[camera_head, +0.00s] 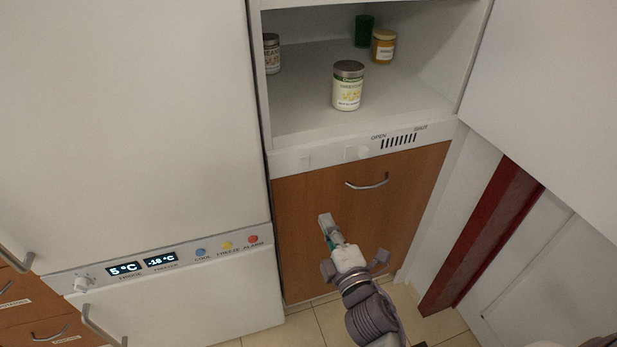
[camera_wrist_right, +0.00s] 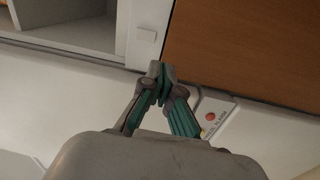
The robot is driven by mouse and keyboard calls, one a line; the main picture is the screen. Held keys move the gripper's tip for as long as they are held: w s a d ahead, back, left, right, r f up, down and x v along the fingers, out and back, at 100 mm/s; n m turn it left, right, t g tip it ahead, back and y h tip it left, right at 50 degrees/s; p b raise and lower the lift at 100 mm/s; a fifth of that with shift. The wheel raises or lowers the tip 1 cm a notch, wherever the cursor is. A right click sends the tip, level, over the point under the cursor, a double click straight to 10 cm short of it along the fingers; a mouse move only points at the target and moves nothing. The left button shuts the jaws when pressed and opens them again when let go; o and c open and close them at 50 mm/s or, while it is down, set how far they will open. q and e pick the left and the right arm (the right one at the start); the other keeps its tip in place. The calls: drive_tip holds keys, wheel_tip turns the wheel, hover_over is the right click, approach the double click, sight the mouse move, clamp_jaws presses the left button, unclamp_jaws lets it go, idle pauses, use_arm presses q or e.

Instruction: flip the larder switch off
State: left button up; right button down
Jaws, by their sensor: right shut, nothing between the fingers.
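A small white switch (camera_head: 305,161) sits at the left end of the white strip under the open shelf. Any label naming the larder is not readable. In the right wrist view a white switch (camera_wrist_right: 147,35) shows between the shelf and the wooden door, just beyond the fingertips. My right gripper (camera_head: 326,222) is shut and empty in front of the wooden door, below the strip. It also shows in the right wrist view (camera_wrist_right: 160,72), apart from the switch. My left gripper is out of view.
The wooden door (camera_head: 317,205) has a curved metal handle (camera_head: 368,183). Jars, including a white one (camera_head: 347,88), stand on the shelf above. A white fridge panel (camera_head: 165,262) with displays and coloured buttons is at left. A dark red post (camera_head: 480,235) stands at right.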

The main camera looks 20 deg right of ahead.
sight(305, 159)
drive_tip(key=r, duration=0.3)
drive_tip(key=shift+s+d+n+t, duration=0.2)
drive_tip(key=shift+n+t, duration=0.1)
drive_tip(key=shift+t, duration=0.1)
drive_tip(key=w, duration=0.4)
drive_tip(key=w+r+p, duration=0.1)
drive_tip(key=w, duration=0.3)
drive_tip(key=w+p, duration=0.1)
drive_tip(key=w, duration=0.3)
drive_tip(key=shift+w+a+r, duration=0.25)
drive_tip(key=shift+a, duration=0.05)
drive_tip(key=shift+w, duration=0.75)
drive_tip(key=shift+r, duration=0.1)
